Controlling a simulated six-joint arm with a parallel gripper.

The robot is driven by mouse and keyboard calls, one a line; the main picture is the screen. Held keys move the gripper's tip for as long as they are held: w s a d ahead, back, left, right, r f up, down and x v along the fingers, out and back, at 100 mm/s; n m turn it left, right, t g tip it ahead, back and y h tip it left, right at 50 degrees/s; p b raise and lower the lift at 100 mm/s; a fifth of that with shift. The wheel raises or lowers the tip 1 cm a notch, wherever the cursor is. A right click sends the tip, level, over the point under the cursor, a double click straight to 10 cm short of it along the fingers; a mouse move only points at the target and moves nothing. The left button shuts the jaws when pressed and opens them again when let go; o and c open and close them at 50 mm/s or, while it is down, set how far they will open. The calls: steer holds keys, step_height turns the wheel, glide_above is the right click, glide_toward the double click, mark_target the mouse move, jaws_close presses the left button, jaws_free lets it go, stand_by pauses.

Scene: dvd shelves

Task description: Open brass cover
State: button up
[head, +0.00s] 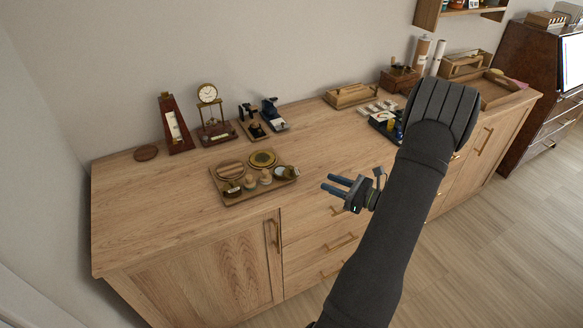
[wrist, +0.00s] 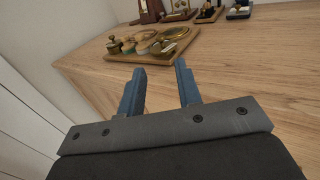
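A round brass-coloured disc (head: 263,158) lies at the back right of a wooden tray (head: 228,203) on the cabinet top; it looks like the brass cover, but I cannot be sure. Beside it on the tray are a round wooden disc (head: 230,170) and several small knob-like pieces (head: 250,182). The tray also shows in the wrist view (wrist: 165,58), its pieces overlapping there. My gripper (head: 329,185) is open and empty, to the right of the tray and apart from it. Its two blue fingers are spread in the wrist view (wrist: 160,75).
Behind the tray stand a metronome (head: 174,124), a brass clock (head: 209,105) and small dark instruments (head: 262,117). A flat round wooden piece (head: 146,153) lies at the left. The cabinet top (head: 145,215) is clear left of the tray; drawer handles (head: 342,243) project at the front.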

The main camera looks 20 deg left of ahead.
mark_target(293, 168)
steer(key=x, duration=1.4)
steer(key=shift+a, duration=0.1)
steer(key=shift+c, duration=0.2)
steer(key=shift+w, duration=0.1)
jaws_close()
